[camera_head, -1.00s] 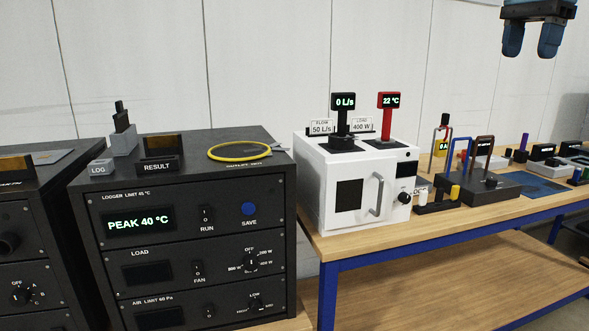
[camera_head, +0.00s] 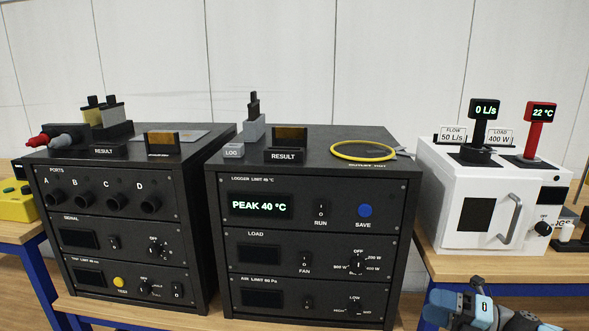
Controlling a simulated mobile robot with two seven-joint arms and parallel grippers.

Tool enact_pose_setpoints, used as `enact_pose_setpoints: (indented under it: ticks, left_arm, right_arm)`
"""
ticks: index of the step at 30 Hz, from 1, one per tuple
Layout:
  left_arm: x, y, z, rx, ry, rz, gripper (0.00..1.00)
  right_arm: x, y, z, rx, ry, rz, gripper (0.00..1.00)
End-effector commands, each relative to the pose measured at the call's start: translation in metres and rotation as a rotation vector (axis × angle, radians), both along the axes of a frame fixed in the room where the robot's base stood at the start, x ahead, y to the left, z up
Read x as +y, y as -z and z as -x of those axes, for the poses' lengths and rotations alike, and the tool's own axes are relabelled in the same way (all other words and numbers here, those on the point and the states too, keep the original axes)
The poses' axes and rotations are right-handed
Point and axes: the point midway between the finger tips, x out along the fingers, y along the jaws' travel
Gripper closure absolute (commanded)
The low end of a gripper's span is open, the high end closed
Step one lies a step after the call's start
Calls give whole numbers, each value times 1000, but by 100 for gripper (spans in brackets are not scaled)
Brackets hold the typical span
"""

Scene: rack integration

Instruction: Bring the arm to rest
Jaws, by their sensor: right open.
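My right gripper (camera_head: 462,306), blue and grey, shows at the bottom right edge of the head view with part of my arm beside it. It is open, with nothing seen between its fingers. It is low, in front of the bench with the white box (camera_head: 462,205), apart from the black logger rack (camera_head: 312,225). The lower part of the arm is cut off by the frame. My left gripper is not in view.
The logger rack reads PEAK 40 °C and carries a yellow ring (camera_head: 363,159) on top. A second black rack (camera_head: 115,235) with ports stands to its left. A yellow box (camera_head: 14,206) sits at the far left. The wooden bench edge (camera_head: 500,268) lies above my gripper.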

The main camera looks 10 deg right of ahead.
Motion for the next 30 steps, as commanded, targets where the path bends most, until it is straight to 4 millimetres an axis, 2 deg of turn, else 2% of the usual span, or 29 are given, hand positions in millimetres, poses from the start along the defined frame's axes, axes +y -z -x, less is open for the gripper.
enact_pose_setpoints:
  ticks: [1, 5, 9, 12, 15, 18, 25, 26, 27, 30]
  left_arm:
    - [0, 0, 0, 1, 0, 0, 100]
    - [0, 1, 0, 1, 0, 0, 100]
    - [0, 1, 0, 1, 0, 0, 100]
    - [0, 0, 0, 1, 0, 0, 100]
    - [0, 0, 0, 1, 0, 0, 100]
    - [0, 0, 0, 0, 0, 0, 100]
    - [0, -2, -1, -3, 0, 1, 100]
    - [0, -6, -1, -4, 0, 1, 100]
    - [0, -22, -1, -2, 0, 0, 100]
    - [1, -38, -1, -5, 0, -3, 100]
  right_arm:
    - [17, 24, 8, 95, 69, -122, 45]
    - [51, 77, 27, 359, 253, -405, 45]
    - [89, 131, 58, 666, 447, -701, 45]
    - [116, 163, 84, 872, 571, -884, 45]
    - [139, 185, 108, 1043, 669, -1027, 45]
    - [160, 201, 129, 1189, 749, -1141, 45]
    - [205, 223, 175, 1480, 902, -1359, 45]
    - [209, 221, 178, 1506, 915, -1379, 45]
    - [205, 205, 176, 1491, 911, -1365, 45]
    - [203, 191, 176, 1487, 913, -1357, 45]
